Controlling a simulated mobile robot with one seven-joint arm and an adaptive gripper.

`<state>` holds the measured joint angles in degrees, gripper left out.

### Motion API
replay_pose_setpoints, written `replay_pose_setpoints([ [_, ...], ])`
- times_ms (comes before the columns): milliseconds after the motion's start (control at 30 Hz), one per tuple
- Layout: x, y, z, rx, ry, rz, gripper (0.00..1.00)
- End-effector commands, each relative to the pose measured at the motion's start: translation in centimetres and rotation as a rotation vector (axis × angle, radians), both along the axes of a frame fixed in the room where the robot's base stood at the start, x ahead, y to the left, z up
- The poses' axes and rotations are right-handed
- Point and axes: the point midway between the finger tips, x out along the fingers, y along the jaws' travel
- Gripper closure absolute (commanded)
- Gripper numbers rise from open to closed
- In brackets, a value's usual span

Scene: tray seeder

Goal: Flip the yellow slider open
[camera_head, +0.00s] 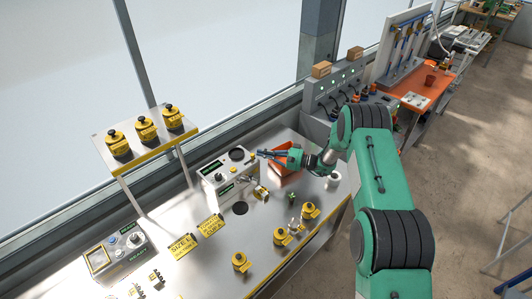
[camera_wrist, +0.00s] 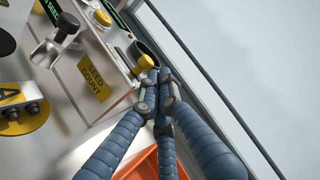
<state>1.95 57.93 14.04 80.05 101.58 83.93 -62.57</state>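The seed machine (camera_head: 224,176) is a pale box on the steel bench. In the wrist view, the small yellow slider (camera_wrist: 147,62) sits at the edge of a dark round opening (camera_wrist: 142,48) on the machine's top. My gripper (camera_head: 259,153) reaches in from the right, over the machine's right end. Its blue-grey fingers converge in the wrist view (camera_wrist: 158,76), with their tips together right beside the slider. I cannot tell whether they touch it. Nothing shows held between the fingers. The tips partly cover the slider's lower side.
An orange bin (camera_head: 287,172) stands just right of the machine, below my gripper. A metal chute (camera_wrist: 58,48) sticks out of the machine's front. Several yellow-based, black-knobbed pieces stand on the bench and the raised shelf (camera_head: 98,142). The window frame runs close behind.

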Motion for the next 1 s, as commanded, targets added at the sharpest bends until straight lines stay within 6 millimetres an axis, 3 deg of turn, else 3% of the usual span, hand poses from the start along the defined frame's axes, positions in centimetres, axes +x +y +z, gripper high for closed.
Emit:
replay_pose_setpoints([
  [367,-0.1,0.2,0.0,0.0,0.0,0.001,1.0],
  [733,-2.6,2.6,-0.1,0.0,0.0,0.001,1.0],
  [1000,-2.9,3.0,0.0,-0.001,-0.002,0.001,1.0],
])
